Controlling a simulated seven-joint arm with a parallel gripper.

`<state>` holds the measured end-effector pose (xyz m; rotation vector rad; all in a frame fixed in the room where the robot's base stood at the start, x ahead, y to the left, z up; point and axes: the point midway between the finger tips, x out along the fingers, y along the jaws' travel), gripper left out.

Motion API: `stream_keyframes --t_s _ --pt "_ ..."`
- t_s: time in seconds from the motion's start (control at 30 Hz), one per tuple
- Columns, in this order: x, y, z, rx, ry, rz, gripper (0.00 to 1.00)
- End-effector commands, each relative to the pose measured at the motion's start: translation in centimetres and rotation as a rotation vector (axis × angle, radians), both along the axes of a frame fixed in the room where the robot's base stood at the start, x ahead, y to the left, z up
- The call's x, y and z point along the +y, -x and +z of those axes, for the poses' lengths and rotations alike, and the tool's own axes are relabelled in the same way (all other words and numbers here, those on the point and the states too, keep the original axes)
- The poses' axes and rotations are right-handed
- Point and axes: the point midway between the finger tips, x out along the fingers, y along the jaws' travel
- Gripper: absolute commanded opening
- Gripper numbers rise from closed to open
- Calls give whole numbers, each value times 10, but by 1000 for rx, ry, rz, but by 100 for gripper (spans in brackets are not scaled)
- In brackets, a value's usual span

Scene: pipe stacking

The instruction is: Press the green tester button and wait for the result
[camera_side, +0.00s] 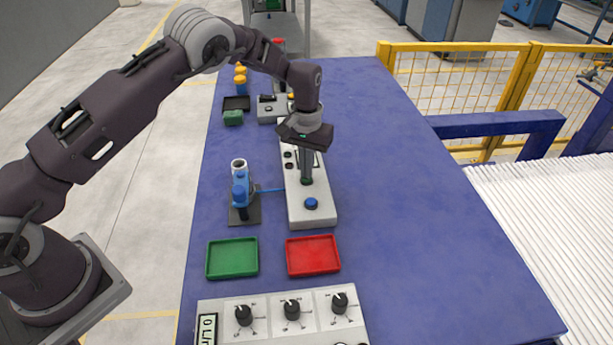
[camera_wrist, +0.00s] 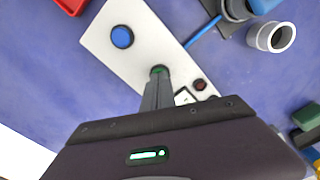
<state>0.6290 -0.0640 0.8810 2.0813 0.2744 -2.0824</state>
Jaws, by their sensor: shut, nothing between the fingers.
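The white tester box (camera_side: 322,215) stands on the blue table, with a blue button (camera_side: 311,203) at its near end. My gripper (camera_side: 306,178) is shut and empty, pointing down at the green button (camera_side: 305,182), which is mostly hidden under the fingertips. In the wrist view the fingertips (camera_wrist: 158,80) overlap the green button (camera_wrist: 159,69); I cannot tell whether it is pressed down. My arm partly covers the tester's small screen.
A green tray (camera_side: 232,258) and a red tray (camera_side: 313,255) lie in front of the tester. A panel with black knobs (camera_side: 292,308) is at the near edge. Behind are a black tray (camera_side: 236,103) and a grey device (camera_side: 268,112). The table's right side is clear.

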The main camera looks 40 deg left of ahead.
Motion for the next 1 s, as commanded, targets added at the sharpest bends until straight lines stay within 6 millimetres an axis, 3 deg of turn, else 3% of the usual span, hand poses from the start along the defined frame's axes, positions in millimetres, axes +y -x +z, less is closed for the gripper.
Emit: stream_keyframes --t_s 0.73,1.0 --pt "0 0 -7 -1 1 0 0" --pt "0 0 19 -2 0 -1 0"
